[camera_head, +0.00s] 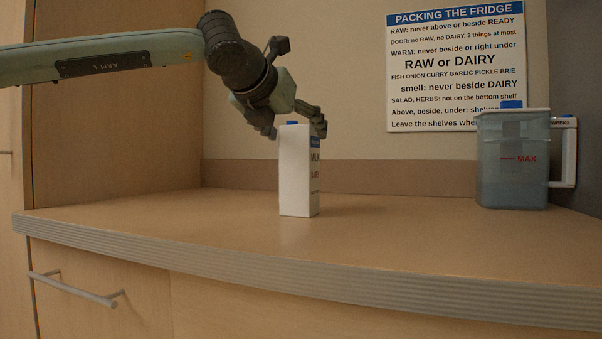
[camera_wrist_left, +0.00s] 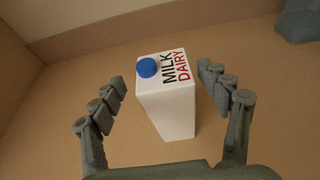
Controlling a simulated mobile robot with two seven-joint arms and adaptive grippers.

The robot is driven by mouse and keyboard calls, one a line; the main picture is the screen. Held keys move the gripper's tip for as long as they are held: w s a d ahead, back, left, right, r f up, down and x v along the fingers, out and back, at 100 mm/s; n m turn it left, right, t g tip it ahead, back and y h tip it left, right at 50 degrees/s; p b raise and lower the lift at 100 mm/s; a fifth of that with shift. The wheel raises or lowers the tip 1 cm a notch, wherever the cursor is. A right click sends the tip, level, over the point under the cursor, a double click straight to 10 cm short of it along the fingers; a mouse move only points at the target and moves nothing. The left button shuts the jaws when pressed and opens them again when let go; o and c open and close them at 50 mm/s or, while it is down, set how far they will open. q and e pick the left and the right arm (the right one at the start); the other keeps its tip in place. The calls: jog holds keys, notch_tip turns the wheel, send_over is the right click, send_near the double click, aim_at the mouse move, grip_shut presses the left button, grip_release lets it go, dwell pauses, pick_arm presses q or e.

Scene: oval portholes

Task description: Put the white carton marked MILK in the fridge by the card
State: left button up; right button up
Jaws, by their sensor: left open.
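The white milk carton (camera_head: 295,175) stands upright on the wooden counter, with a blue cap and a printed side turned to the right. In the left wrist view the carton (camera_wrist_left: 168,105) shows MILK and DAIRY on its top and a blue cap. My left gripper (camera_head: 298,128) is at the carton's top from above. Its fingers are spread on both sides of the carton in the wrist view (camera_wrist_left: 162,88), with gaps showing. The card (camera_head: 456,65), headed PACKING THE FRIDGE, hangs on the back wall; its lower right part is hidden behind a jug. My right gripper and the fridge interior are not visible.
A clear bluish jug (camera_head: 512,165) with a MAX mark, blue-topped lid and white handle stands on the counter at the right. The counter (camera_head: 400,235) is otherwise clear. A drawer handle (camera_head: 77,289) sticks out below the front edge at the left.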

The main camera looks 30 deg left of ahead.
pick_arm(q)
jog(key=x, duration=0.5)
jog(key=shift+w+d+r, duration=0.1)
jog(key=shift+w+d, duration=0.1)
jog(key=shift+w, duration=0.1)
grip_shut()
dwell(0.4)
